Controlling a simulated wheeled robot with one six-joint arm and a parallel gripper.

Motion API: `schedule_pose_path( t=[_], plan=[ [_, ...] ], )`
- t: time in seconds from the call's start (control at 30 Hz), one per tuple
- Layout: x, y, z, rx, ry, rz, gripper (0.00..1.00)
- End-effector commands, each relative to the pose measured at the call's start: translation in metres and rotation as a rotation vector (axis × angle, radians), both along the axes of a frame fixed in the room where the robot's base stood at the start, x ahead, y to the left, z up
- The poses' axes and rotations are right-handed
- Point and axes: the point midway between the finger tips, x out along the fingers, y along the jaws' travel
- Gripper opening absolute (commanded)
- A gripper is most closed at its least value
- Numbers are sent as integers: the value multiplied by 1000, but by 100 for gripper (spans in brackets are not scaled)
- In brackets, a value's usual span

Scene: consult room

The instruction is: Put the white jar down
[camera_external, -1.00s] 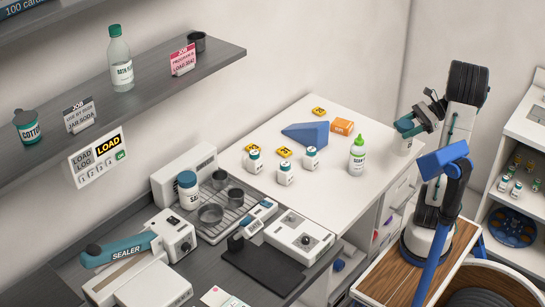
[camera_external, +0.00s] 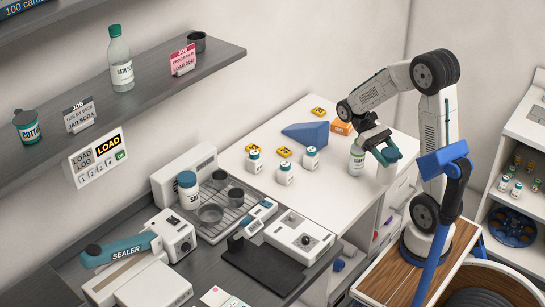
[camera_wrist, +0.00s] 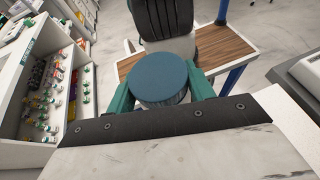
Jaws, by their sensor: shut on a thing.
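My gripper (camera_external: 386,155) is shut on the white jar. In the wrist view the jar's round blue-teal lid (camera_wrist: 160,82) sits between the two teal fingers, with a little of its pale side showing below. In the external view the gripper is above the right part of the white counter (camera_external: 345,195), beside the soap bottle (camera_external: 356,162), whose cap is covered by the gripper. The jar itself is hard to make out there. I cannot tell the gap between jar and counter.
Three small white jars (camera_external: 285,173) with teal lids stand on the counter, near yellow number tags (camera_external: 284,152). A blue wedge (camera_external: 305,134) and an orange box (camera_external: 341,128) lie behind. Bare counter lies in front of the bottle.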

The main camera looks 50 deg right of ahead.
Motion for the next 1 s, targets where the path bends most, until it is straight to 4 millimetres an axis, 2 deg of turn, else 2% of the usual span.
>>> schedule_pose_path(
  t=[0.03,0.27,0.47,0.67,0.8,1.0],
  plan=[
    [4,4,0,-1,0,110,17],
    [26,14,6,-2,-2,592,17],
    [55,33,17,-3,-4,1014,17],
    [90,69,34,-3,-5,1442,17],
    [111,104,48,-4,-6,1719,17],
    [129,146,63,-3,-4,1982,17]
  ],
)
